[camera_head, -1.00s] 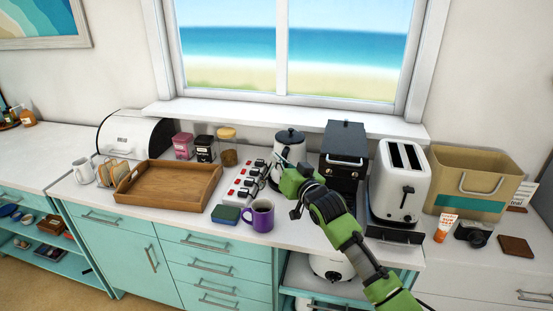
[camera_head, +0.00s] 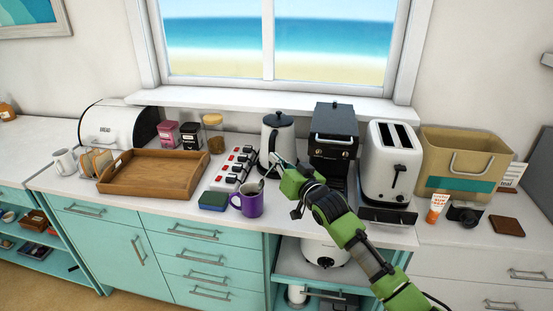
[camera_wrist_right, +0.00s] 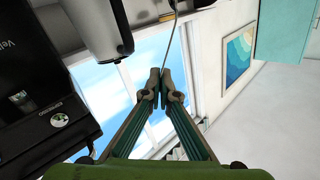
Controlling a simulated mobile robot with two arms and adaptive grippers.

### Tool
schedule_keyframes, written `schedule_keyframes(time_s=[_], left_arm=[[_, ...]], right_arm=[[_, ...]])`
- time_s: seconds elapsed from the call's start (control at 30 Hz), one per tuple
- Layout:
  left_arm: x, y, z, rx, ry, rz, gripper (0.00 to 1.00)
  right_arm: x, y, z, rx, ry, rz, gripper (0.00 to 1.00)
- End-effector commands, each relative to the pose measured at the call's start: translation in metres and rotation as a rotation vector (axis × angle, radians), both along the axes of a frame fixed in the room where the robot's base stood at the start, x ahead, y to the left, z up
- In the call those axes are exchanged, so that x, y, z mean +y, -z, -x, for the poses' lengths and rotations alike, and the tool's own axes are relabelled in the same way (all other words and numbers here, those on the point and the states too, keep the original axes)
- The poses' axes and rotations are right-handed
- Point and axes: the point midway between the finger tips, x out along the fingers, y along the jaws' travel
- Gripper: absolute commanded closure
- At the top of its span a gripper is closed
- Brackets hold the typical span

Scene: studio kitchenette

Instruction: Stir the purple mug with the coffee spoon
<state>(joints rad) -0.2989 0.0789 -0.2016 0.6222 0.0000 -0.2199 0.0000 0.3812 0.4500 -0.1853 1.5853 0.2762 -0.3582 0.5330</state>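The purple mug (camera_head: 250,204) stands upright on the counter near its front edge, handle to the left. My right gripper (camera_head: 283,166) is up and to the right of the mug, in front of the kettle. Its fingertips (camera_wrist_right: 160,74) are together in the right wrist view, with the thin grey coffee spoon (camera_wrist_right: 172,38) running out from between them. In the head view the spoon (camera_head: 267,173) slants down-left toward the mug's rim. I cannot tell whether its tip is inside the mug. My left gripper is not in view.
A blue-green sponge (camera_head: 213,201) lies left of the mug. A power strip (camera_head: 233,168) is behind it, and a wooden tray (camera_head: 128,184) farther left. The kettle (camera_head: 277,136), coffee machine (camera_head: 332,148) and toaster (camera_head: 390,165) stand close around my right arm.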

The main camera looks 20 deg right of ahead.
Motion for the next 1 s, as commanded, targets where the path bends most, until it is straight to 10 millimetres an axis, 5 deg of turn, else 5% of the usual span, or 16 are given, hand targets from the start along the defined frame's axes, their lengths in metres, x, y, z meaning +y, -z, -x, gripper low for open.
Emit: schedule_keyframes(time_s=[1.0], left_arm=[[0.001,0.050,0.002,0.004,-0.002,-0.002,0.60]], right_arm=[[0.025,0.073,-0.018,0.000,0.000,0.000,1.00]])
